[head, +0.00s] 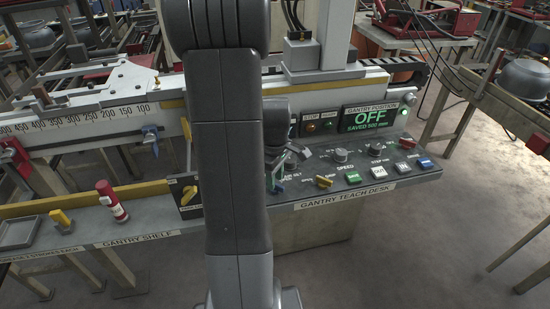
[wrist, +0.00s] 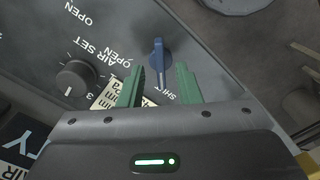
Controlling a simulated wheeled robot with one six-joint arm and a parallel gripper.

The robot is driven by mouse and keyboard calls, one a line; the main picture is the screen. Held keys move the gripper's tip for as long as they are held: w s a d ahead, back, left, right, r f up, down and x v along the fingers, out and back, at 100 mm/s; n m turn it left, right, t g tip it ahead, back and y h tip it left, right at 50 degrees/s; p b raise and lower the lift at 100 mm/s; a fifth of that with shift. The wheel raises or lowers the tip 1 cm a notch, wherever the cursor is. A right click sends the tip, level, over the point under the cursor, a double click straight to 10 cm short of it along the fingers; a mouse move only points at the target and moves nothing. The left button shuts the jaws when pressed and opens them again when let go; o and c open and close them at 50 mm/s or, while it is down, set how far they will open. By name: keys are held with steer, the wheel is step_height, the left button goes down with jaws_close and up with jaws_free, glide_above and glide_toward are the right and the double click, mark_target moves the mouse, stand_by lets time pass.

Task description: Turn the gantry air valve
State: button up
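A blue valve handle (wrist: 157,52) stands on the dark grey panel in the wrist view. Its long side runs roughly up and down the picture, with the lettering SHUT below it and OPEN to its left. My gripper (wrist: 160,70) is open, its two green fingers apart, one on each side of the handle's lower part. I see clear gaps on both sides, and no contact shows.
A black AIR SET knob (wrist: 74,80) sits left of the fingers in the wrist view. The desk also carries a speed knob (head: 340,155), several coloured switches and a display (head: 369,118) reading OFF. A shelf with a red and white bottle (head: 111,201) lies to the left.

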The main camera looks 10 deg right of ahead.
step_height(320, 180, up, 12)
steer(key=shift+r, duration=0.25)
stand_by(0.4)
step_height(320, 180, down, 14)
steer(key=shift+s, duration=0.1)
stand_by(0.5)
steer(key=shift+r, duration=0.2)
